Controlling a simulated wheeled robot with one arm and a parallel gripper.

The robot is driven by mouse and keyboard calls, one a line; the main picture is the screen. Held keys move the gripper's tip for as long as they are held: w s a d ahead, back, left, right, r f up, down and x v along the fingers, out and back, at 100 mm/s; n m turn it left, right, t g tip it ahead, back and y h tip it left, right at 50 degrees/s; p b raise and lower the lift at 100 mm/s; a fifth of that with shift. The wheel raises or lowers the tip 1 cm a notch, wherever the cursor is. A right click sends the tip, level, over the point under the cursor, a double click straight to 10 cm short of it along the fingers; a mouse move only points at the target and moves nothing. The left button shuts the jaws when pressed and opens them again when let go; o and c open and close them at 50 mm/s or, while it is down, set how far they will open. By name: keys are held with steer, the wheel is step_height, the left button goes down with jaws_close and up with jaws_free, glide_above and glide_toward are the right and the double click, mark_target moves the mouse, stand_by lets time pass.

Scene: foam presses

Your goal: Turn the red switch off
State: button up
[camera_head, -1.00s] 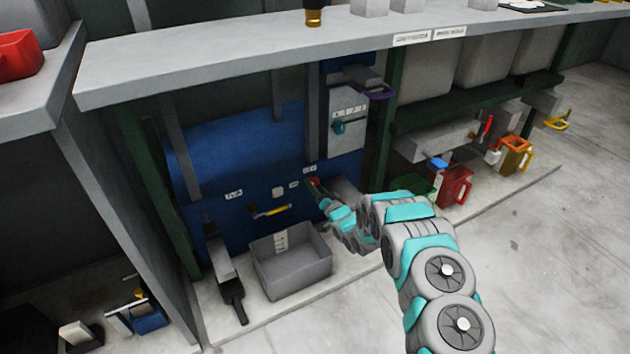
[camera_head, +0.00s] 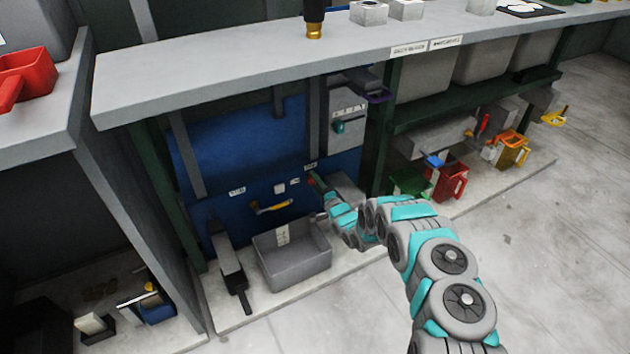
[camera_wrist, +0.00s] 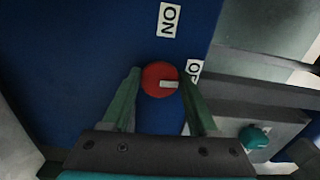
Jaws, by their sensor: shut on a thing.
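The red switch (camera_wrist: 155,75) is a round red knob with a pale pointer mark on the blue panel (camera_wrist: 85,50). In the wrist view the mark lies on the knob's right side, towards the partly hidden OFF label (camera_wrist: 194,70). The ON label (camera_wrist: 168,20) is above the knob. My gripper (camera_wrist: 160,84) has one finger on each side of the knob and is shut on it. In the head view my gripper (camera_head: 316,184) reaches the panel under the bench, and the switch is mostly hidden there.
A grey bin (camera_head: 297,270) stands on the floor slab below the panel. A yellow-handled lever (camera_head: 272,207) is left of my gripper. The workbench top (camera_head: 240,68) overhangs the panel. Red (camera_head: 450,184) and orange (camera_head: 505,152) containers stand at the right.

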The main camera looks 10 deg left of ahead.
steer(key=shift+m, duration=0.4)
steer(key=o, duration=1.3)
steer(key=shift+o, duration=0.2)
steer(key=v, duration=0.7)
steer(key=shift+s+d, duration=0.25)
steer(key=shift+s, duration=0.05)
